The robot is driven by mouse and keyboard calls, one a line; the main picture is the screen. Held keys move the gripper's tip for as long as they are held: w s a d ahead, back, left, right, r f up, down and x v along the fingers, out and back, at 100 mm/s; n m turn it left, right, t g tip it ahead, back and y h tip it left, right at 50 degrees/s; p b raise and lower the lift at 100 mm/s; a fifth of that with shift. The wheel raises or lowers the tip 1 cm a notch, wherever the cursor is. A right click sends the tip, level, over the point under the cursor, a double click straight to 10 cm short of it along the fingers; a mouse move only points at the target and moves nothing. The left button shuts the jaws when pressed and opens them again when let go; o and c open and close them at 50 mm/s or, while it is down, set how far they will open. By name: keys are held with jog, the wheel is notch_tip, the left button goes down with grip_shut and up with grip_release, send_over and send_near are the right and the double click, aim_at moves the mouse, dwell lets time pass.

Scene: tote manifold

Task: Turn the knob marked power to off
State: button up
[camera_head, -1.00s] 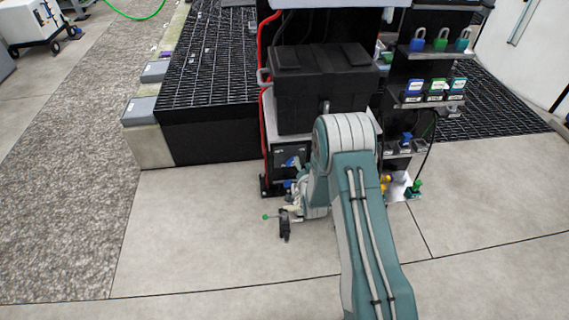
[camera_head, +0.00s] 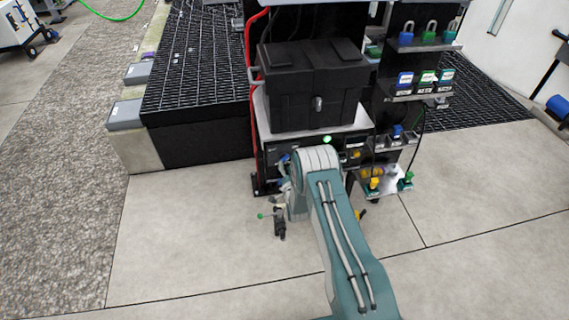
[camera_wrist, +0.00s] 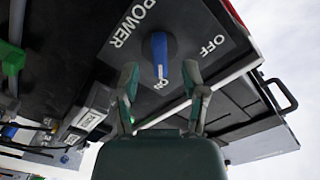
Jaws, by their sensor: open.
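The blue power knob (camera_wrist: 159,56) sits on a dark panel in the wrist view, with the labels POWER, ON and OFF around it. Its pointer end faces the ON label (camera_wrist: 160,84); the OFF label (camera_wrist: 212,44) is to the right. My gripper (camera_wrist: 160,70) is open, one finger on each side of the knob, with visible gaps in this view. Whether it touches the knob in depth I cannot tell. In the head view the panel (camera_head: 275,152) is under the shelf, and my arm hides part of it.
A black case (camera_head: 313,90) stands on the shelf above the panel. Padlocks (camera_head: 429,32) and tagged blocks (camera_head: 424,78) fill the shelves at the right. A red cable (camera_head: 247,70) runs down the left side.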

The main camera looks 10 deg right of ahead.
aim_at(284, 159)
jog(key=shift+w+a, duration=0.1)
jog(key=shift+w, duration=0.85)
jog(key=shift+w+d, duration=0.25)
jog(key=shift+w, duration=0.05)
grip_shut()
jog(key=shift+a, duration=0.15)
